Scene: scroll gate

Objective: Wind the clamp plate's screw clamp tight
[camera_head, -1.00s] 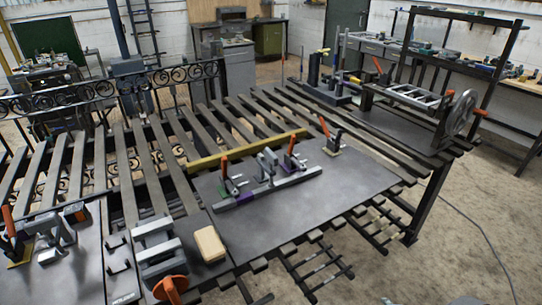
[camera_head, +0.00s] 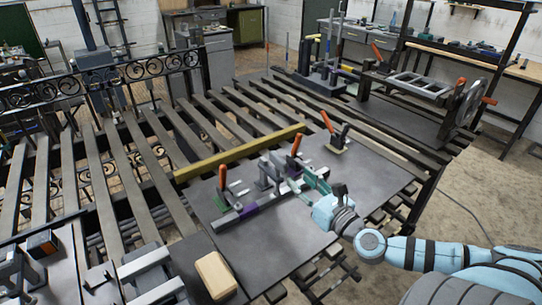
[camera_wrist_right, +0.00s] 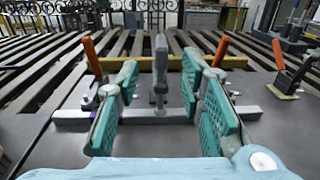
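The dark clamp plate (camera_head: 365,190) carries a grey bar (camera_head: 230,219) with purple blocks. Two orange-handled clamps (camera_head: 223,179) (camera_head: 296,145) stand along the bar, and a grey upright clamp part (camera_head: 267,172) stands between them. I take this part for the screw clamp. My right gripper (camera_head: 304,183) is low over the plate, beside the bar. In the right wrist view its green-padded fingers (camera_wrist_right: 159,78) are spread wide, with the grey upright part (camera_wrist_right: 160,55) showing between and beyond them. I see no finger touching it. My left gripper is not in view.
Another orange-handled clamp (camera_head: 336,135) stands at the plate's far right corner. A yellow bar (camera_head: 240,152) runs behind the plate. A tan block (camera_head: 215,275) lies at the near left. The plate's right side is clear.

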